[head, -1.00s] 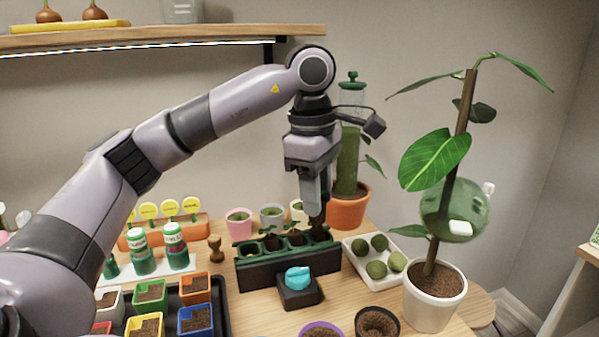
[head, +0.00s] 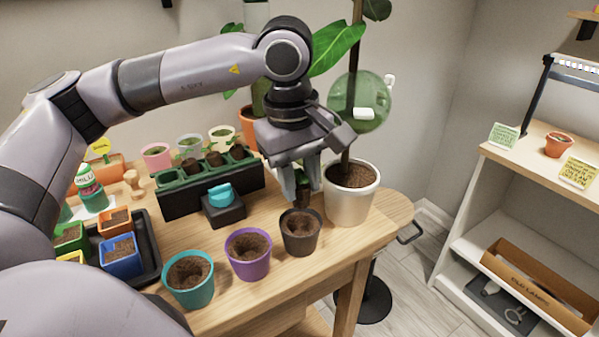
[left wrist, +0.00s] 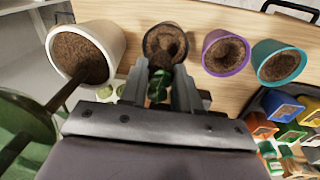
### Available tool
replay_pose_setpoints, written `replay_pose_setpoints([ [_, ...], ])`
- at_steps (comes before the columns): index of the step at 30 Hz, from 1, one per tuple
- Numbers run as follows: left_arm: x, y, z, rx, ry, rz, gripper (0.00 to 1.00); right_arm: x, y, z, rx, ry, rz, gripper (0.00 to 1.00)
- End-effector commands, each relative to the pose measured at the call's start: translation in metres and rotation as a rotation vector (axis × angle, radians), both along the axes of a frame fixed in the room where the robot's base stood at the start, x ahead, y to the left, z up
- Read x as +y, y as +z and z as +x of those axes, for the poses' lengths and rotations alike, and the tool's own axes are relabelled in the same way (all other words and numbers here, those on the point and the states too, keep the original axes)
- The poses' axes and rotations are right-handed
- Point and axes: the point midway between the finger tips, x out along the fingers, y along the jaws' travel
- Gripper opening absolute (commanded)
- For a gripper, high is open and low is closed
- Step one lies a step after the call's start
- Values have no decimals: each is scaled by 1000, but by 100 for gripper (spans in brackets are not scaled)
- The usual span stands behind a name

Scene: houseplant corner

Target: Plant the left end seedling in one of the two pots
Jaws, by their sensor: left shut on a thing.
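My left gripper (head: 300,190) is shut on a seedling, with its fingers pointing down just above and behind the black pot (head: 301,232). In the left wrist view the seedling's green leaves (left wrist: 158,84) show between the fingers, beside the black pot's rim (left wrist: 165,45). Its lower part is mostly hidden, and I cannot tell whether it touches the pot. The black pot holds soil with a hole. The purple pot (head: 248,252) and teal pot (head: 188,278) stand to its left, also with hollowed soil. The green seedling tray (head: 172,182) sits behind them. My right gripper is out of view.
A white pot (head: 352,204) with a tall staked plant stands close right of my gripper. A turquoise-topped block (head: 222,203) sits before the tray. Coloured square pots (head: 121,257) fill a black tray at left. The table edge runs close in front of the round pots.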

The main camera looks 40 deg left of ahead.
Motion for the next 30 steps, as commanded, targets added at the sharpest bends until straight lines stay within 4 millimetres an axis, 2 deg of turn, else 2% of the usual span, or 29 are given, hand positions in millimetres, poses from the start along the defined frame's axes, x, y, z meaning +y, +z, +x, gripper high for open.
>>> replay_pose_setpoints([
  [1,0,-9,0,0,1,0,4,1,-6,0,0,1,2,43],
  [9,0,-36,0,-1,2,0,4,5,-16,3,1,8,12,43],
  [13,0,-30,0,-2,2,-1,4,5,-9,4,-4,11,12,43],
  [30,1,-30,-1,-1,3,-1,3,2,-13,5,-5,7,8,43],
])
